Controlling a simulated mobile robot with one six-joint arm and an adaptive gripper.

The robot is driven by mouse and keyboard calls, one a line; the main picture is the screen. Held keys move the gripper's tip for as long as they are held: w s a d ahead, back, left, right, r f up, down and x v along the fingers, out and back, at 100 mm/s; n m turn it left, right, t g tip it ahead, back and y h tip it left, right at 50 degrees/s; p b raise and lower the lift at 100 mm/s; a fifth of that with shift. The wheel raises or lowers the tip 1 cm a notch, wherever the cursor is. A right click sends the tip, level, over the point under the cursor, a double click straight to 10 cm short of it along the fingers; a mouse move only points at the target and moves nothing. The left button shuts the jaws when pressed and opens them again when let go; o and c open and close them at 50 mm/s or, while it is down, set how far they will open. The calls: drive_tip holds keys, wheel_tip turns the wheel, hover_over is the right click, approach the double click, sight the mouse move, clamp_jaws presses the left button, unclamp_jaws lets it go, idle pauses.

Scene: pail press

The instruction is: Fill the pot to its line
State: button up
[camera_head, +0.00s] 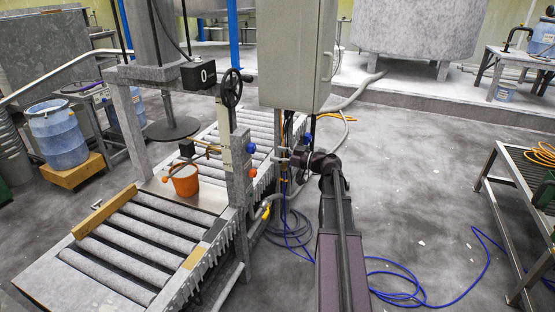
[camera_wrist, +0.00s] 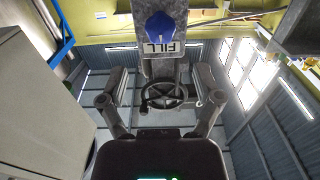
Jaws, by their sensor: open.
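The pot, an orange pail (camera_head: 185,182) with a thin handle, stands upright on a flat metal plate in the roller line, below a brass spout (camera_head: 207,150). Its top looks pale; I cannot make out its level or line. A blue button (camera_head: 251,148) sits on the post's right face; the wrist view shows a blue button (camera_wrist: 160,28) with a FILL label (camera_wrist: 161,47). My gripper (camera_head: 283,160) is right of the post, pointing at it and apart from the button. In the wrist view my gripper (camera_wrist: 162,76) is open, its fingers spread and empty.
An orange-red button (camera_head: 252,173) is below the blue one. A black handwheel (camera_head: 231,88) tops the post; a display (camera_head: 199,74) reads 0. A grey cabinet (camera_head: 296,55) hangs close above my arm. Blue hose (camera_head: 430,290) lies on the floor. Open floor is to the right.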

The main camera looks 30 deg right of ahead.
sight(254, 149)
drive_tip(key=shift+w+a, duration=0.1)
idle(0.3)
drive_tip(key=shift+x, duration=4.35)
drive_tip(key=c, duration=0.6)
